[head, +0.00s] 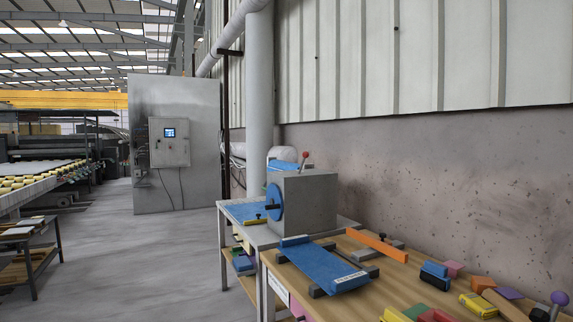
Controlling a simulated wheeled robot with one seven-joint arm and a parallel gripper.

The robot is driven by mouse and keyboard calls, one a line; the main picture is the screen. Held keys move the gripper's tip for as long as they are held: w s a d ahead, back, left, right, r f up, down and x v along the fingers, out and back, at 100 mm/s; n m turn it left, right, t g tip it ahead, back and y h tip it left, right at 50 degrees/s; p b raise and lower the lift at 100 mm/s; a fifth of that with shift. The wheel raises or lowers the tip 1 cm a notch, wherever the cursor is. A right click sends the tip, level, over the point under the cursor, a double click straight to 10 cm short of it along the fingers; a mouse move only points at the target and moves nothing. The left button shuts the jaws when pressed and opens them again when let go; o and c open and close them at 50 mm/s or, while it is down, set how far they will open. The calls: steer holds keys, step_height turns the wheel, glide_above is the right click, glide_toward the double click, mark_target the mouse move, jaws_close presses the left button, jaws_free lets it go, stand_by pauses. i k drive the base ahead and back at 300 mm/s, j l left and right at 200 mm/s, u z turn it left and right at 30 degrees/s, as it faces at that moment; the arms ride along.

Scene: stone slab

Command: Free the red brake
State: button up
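A small lever with a red knob (306,155) stands up at the top of a grey box-shaped machine (308,200) on a table beside the wall. It is the only red-knobbed part I can make out, and I cannot tell whether it is the brake or whether it is engaged. A blue disc (274,201) with a dark hub is on the machine's left face. My gripper is not in view.
A wooden-topped table (400,290) in front holds a blue sloped plate (325,266), an orange bar (376,245) and several coloured blocks. A white pipe (260,90) stands behind the machine. The concrete floor (150,265) at left is clear.

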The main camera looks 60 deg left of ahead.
mark_target(306, 155)
steer(key=k+j+u, duration=0.1)
steer(key=u, duration=0.85)
steer(key=l+u, duration=0.2)
steer(key=u, duration=0.8)
steer(key=i+u, duration=0.1)
steer(key=u, duration=0.95)
steer(key=i, duration=3.15)
steer(key=i+l+z, duration=0.1)
steer(key=z, duration=0.85)
